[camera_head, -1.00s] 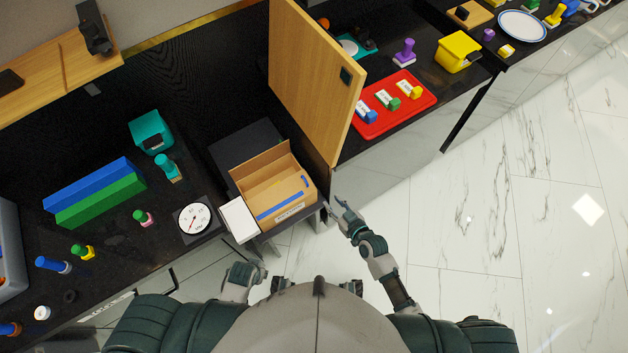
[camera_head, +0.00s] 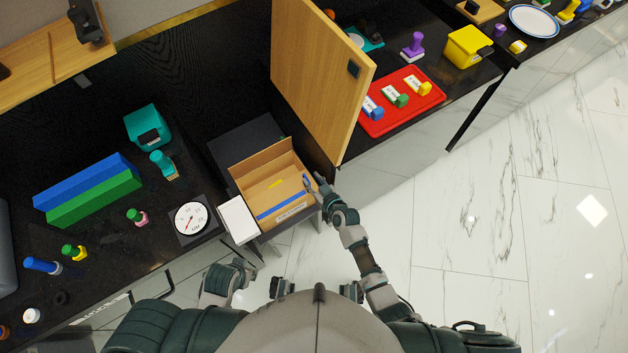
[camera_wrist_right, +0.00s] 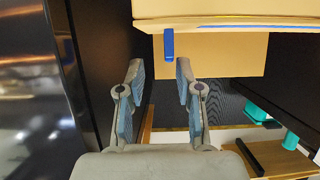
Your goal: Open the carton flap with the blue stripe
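The open-topped brown carton (camera_head: 262,163) sits in the recess between the black counters. A long blue line (camera_head: 281,207) runs along its near side, beside a white label. In the right wrist view, a tan flap (camera_wrist_right: 230,57) juts from the carton (camera_wrist_right: 230,10), with a short blue stripe (camera_wrist_right: 168,45) near its left end. My right gripper (camera_head: 315,184) is at the carton's right edge. In the wrist view it is open (camera_wrist_right: 160,72), the stripe just beyond and between its fingertips; contact is not clear. My left gripper (camera_head: 240,272) is low, apart from the carton; its fingers are unclear.
An upright wooden panel (camera_head: 318,80) stands close behind and right of the carton. A white box (camera_head: 238,219) adjoins its left side. A dial scale (camera_head: 192,219) and blue and green blocks are on the left counter. A red tray (camera_head: 400,103) is on the right counter.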

